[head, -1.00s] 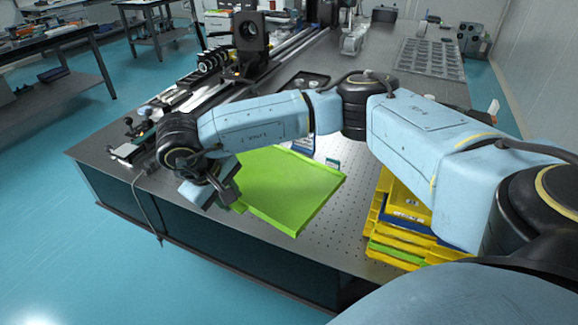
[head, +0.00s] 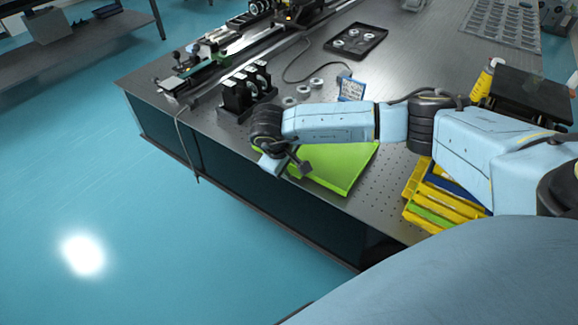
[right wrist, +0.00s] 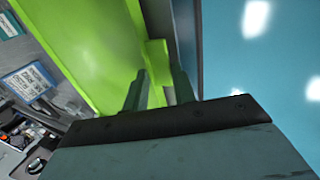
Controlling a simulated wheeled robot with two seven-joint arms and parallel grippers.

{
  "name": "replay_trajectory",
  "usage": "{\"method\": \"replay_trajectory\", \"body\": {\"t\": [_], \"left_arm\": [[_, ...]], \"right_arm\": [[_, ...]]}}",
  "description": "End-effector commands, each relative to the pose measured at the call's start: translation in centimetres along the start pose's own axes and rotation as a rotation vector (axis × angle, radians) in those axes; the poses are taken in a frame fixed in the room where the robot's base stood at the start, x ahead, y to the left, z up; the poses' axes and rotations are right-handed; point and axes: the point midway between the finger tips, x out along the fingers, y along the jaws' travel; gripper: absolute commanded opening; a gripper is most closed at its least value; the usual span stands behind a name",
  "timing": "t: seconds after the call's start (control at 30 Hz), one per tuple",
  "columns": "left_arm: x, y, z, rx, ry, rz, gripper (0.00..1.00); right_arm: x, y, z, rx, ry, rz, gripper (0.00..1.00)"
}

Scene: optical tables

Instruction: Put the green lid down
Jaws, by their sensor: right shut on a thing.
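The green lid (head: 345,168) is a flat, bright green tray-like piece with a raised rim, at the near edge of the dark optical table (head: 385,200). My right gripper (head: 299,166) is shut on the lid's left end. In the right wrist view the two fingers (right wrist: 158,85) pinch a small green tab on the rim of the lid (right wrist: 85,40). My right forearm hides the lid's far part in the head view. Whether the lid touches the tabletop or hangs just above it, I cannot tell. My left gripper is not in view.
Yellow bins (head: 420,205) stand right of the lid. Black optic mounts (head: 245,90), small metal rings (head: 303,90) and a blue-and-white label card (head: 352,88) are behind it. A black tray (head: 356,38) lies farther back. Bare perforated tabletop shows between lid and bins.

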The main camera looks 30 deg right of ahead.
Motion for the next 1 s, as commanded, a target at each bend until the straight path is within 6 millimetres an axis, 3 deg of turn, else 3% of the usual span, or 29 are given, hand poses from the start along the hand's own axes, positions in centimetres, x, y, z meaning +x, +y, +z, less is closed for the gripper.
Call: {"method": "replay_trajectory", "body": {"t": [0.23, 0.27, 0.4, 0.77, 1.0], "left_arm": [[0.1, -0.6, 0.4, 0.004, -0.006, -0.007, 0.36], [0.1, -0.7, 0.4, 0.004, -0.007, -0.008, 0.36], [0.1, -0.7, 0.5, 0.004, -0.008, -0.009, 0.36], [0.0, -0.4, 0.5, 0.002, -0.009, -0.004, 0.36], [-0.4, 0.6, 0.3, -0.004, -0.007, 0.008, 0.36]], "right_arm": [[0.7, -0.3, -0.1, 0.001, 0.002, 0.0, 0.0], [0.7, -0.3, 0.0, 0.0, 0.002, -0.001, 0.29], [0.7, -0.3, 0.0, 0.0, 0.001, -0.001, 0.47], [0.2, -0.2, -0.1, 0.0, 0.003, 0.0, 0.48], [-3.9, -0.1, -0.1, 0.0, 0.006, 0.001, 0.48]]}}
